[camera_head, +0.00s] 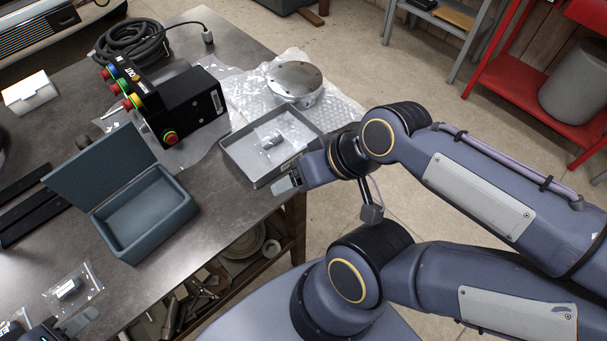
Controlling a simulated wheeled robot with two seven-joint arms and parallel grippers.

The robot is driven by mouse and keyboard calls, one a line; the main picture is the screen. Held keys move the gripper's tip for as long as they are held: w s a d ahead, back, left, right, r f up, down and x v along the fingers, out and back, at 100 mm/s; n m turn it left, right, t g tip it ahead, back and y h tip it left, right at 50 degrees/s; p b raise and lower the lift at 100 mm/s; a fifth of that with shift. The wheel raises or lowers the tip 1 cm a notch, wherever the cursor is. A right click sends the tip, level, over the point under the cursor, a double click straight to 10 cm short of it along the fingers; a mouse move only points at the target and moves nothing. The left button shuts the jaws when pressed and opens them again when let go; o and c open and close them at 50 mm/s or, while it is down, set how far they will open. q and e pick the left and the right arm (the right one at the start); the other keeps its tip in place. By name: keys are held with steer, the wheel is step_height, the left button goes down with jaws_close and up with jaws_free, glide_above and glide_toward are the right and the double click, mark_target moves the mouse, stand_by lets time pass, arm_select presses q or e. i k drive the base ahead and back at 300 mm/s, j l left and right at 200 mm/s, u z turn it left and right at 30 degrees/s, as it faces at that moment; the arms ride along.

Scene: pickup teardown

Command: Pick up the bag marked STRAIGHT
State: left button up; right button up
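A small clear bag (72,287) with a dark part inside lies on the table at the lower left; I cannot read a mark on it. Another clear bag (270,139) with a metal fitting lies in the shallow grey tray (250,173). A third bag (10,328), with "EE" showing, is cut off at the bottom left corner. My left gripper (72,327) is at the bottom edge, just below the first bag and partly out of frame. My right gripper (287,186) is at the tray's near right corner, with nothing seen in it. Neither opening shows clearly.
An open blue-grey box (145,215) stands between the lower-left bag and the tray. A black control box (190,110) with coloured buttons, a coiled cable (135,42) and a round metal part (294,80) on bubble wrap stand farther back. Dark bars (25,205) lie left.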

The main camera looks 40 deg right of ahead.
mark_target(66, 298)
steer(key=l+u, duration=0.1)
steer(key=u, duration=0.35)
steer(key=k+l+u, duration=0.1)
steer(key=u, duration=0.4)
steer(key=l+u, duration=0.1)
steer(key=u, duration=0.35)
steer(key=k+u, duration=0.15)
steer(key=u, duration=0.3)
